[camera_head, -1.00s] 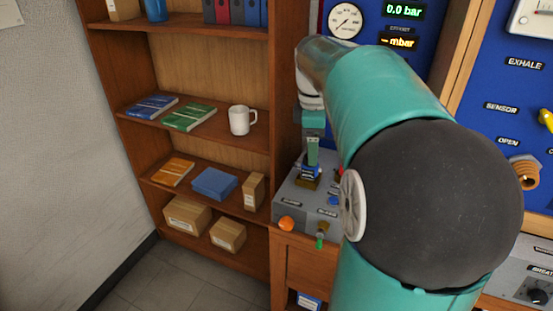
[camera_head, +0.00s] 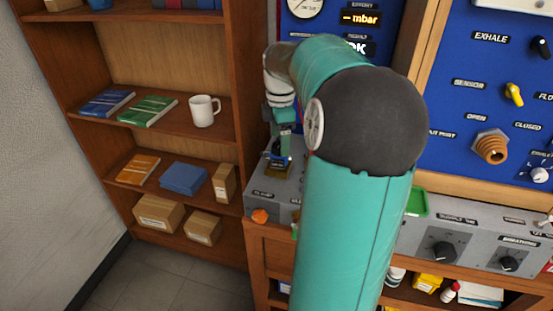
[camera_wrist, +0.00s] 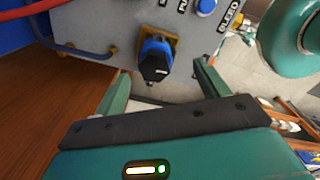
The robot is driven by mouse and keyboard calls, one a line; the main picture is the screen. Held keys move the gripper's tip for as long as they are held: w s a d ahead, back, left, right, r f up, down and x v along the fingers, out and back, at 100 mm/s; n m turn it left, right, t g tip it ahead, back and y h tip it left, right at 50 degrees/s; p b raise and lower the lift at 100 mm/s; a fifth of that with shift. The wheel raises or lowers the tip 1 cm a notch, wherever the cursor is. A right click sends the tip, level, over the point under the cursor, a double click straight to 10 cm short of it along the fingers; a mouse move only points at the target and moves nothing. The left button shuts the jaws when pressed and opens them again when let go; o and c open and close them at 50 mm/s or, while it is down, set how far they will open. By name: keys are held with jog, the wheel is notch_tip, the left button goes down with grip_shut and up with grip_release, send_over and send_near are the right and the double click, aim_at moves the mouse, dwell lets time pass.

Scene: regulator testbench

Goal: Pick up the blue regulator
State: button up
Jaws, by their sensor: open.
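The blue regulator (camera_wrist: 155,58) shows in the wrist view, blue with a dark front end, in a brass-coloured mount on the grey panel. It lies ahead of my gripper, between the lines of the two green fingers. My gripper (camera_wrist: 160,82) is open and empty, with one finger on each side of the regulator; I cannot tell whether they touch anything. In the head view my gripper (camera_head: 280,145) points down at the grey bench box, just above the regulator (camera_head: 278,163), which is small and partly hidden there.
An orange knob (camera_head: 260,216) sits on the grey box (camera_head: 268,196). A shelf (camera_head: 230,110) with a white mug (camera_head: 204,110) stands left. My arm hides much of the bench.

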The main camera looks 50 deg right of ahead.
aim_at(278, 145)
jog(key=shift+w+f, duration=0.15)
jog(key=shift+f, duration=0.95)
jog(key=shift+w+f, duration=0.2)
jog(key=shift+f, duration=0.85)
jog(key=shift+w+f, duration=0.15)
jog(key=shift+f, duration=0.95)
jog(key=c, duration=1.5)
jog(key=shift+o, duration=0.2)
jog(key=shift+r, duration=0.1)
jog(key=shift+r, duration=0.5)
notch_tip(278, 145, up, 2)
jog(key=shift+r, duration=0.1)
jog(key=s+a+r, duration=0.7)
jog(key=s+r, duration=0.2)
jog(key=s, duration=0.2)
jog(key=shift+s+a+r, duration=0.25)
jog(key=shift+s+r, duration=0.1)
jog(key=shift+s, duration=0.05)
